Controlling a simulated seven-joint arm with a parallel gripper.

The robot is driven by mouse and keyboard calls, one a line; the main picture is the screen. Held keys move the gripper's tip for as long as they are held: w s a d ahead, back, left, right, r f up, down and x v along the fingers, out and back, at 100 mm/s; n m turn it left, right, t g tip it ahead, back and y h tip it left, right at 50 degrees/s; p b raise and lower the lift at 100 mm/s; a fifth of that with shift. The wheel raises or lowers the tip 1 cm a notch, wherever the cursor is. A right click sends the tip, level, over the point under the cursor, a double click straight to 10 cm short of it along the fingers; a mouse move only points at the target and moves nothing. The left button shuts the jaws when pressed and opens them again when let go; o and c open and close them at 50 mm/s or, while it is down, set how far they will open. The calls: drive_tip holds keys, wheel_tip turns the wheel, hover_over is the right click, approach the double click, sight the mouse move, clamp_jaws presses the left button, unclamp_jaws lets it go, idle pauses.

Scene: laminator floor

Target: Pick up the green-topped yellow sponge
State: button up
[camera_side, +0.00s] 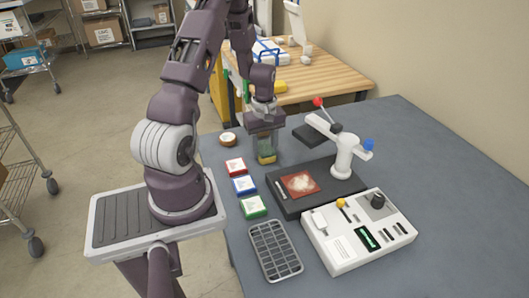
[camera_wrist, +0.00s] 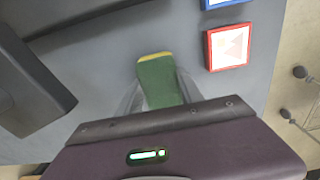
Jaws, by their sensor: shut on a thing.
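The green-topped yellow sponge (camera_wrist: 160,82) is between the fingers of my gripper (camera_wrist: 160,95) in the wrist view, its green face towards the camera and a yellow strip at its far end. In the side view the sponge (camera_side: 267,158) shows yellow and green at the lower end of my gripper (camera_side: 266,152). The gripper points down, with see-through fingers shut on the sponge. I cannot tell whether the sponge touches the grey table or is just above it.
Red (camera_side: 235,166), blue (camera_side: 243,185) and green (camera_side: 253,206) framed cards lie in a row near the table's left edge. A round brown-rimmed item (camera_side: 228,139) is behind them. A dark base with a white lever press (camera_side: 343,155) stands right of the gripper. A white control box (camera_side: 358,232) is in front.

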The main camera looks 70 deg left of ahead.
sight(265, 148)
drive_tip(key=shift+r, duration=0.1)
wheel_tip(265, 148, up, 10)
drive_tip(key=shift+f, duration=0.1)
idle(0.3)
